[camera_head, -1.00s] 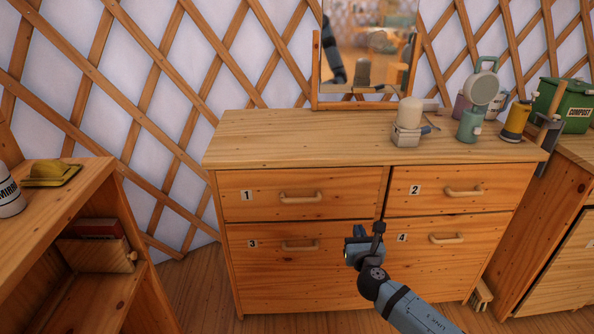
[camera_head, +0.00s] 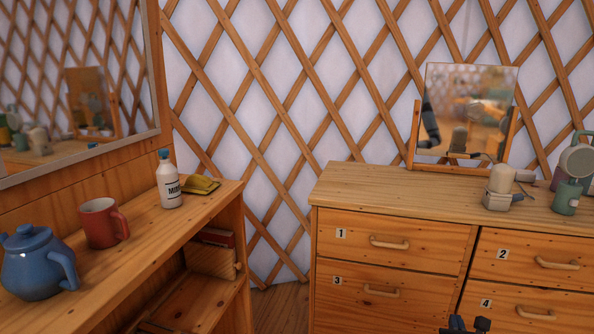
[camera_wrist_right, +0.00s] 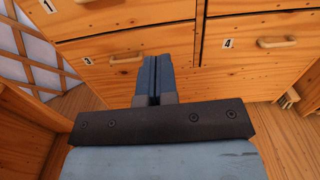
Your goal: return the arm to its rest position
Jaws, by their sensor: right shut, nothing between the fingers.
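My right gripper (camera_head: 467,325) shows only as dark tips at the bottom edge of the head view, in front of the dresser. In the right wrist view my right gripper (camera_wrist_right: 155,72) has its two blue-grey fingers together, with nothing between them. Most of the right arm is out of the head view. My left gripper is in neither view.
The dresser (camera_head: 350,185) has numbered drawers, all shut. At left, a shelf (camera_head: 130,262) holds a blue teapot (camera_head: 35,262), red mug (camera_head: 102,224) and white bottle (camera_head: 169,185). Floor shows between them.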

